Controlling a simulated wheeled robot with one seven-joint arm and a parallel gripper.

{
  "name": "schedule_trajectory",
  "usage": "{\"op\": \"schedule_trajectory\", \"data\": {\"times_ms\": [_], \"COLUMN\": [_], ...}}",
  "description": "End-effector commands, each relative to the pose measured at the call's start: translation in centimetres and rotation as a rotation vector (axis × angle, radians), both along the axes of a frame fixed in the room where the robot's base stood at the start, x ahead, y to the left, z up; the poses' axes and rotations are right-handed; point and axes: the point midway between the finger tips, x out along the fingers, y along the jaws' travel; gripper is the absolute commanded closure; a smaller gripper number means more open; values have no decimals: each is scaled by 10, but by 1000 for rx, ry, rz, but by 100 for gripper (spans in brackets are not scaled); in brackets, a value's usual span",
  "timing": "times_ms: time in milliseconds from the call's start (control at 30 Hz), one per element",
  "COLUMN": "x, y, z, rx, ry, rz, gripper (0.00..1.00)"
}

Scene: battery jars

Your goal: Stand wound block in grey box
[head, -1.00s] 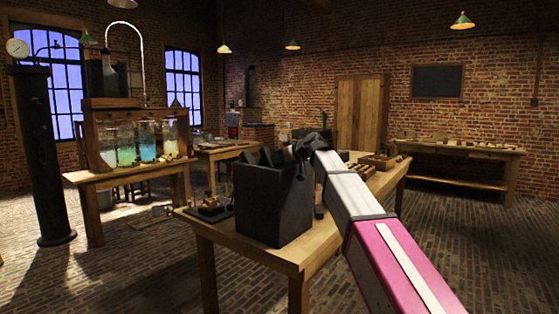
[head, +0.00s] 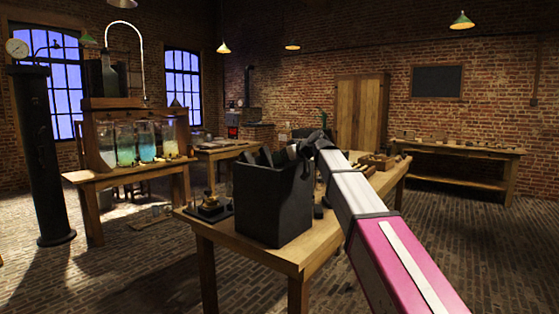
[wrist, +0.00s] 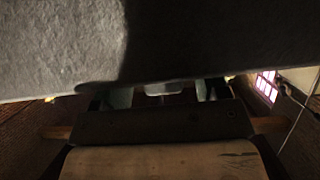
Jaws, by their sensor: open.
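A tall dark grey box (head: 272,208) stands open-topped on the near table. Dark slab-like shapes (head: 266,157) show at its mouth; I cannot tell which, if any, is the wound block. My gripper (head: 300,150) is at the box's upper right rim, partly hidden by my own arm. In the wrist view my gripper (wrist: 163,95) has its fingers apart, with a small pale shape between them that I cannot identify. A large rough grey surface (wrist: 60,45) fills the top of that view, close to the fingers.
The near wooden table (head: 250,250) also holds a small brass instrument (head: 209,205) left of the box and wooden trays (head: 378,162) at its far right. A bench with glass jars (head: 125,145) stands at the left. Brick floor is open around the table.

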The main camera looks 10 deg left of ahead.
Motion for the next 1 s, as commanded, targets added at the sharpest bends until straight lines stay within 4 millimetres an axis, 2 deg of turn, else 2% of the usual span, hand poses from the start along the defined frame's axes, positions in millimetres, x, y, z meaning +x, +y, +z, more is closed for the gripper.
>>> {"op": "schedule_trajectory", "data": {"times_ms": [33, 300, 500, 633, 867, 933, 1000], "x": [-6, -27, -36, -38, -38, -37, -35], "y": [-10, -55, -77, -83, -85, -88, -96], "z": [4, 25, 34, 38, 37, 28, 9], "rx": [1, 0, 1, 1, -1, -8, -24], "ry": [-1, -2, -1, 0, 2, 14, 44], "rz": [-2, -1, -1, 0, -2, -11, -32], "gripper": [32, 32, 32, 32, 32, 32, 32]}}
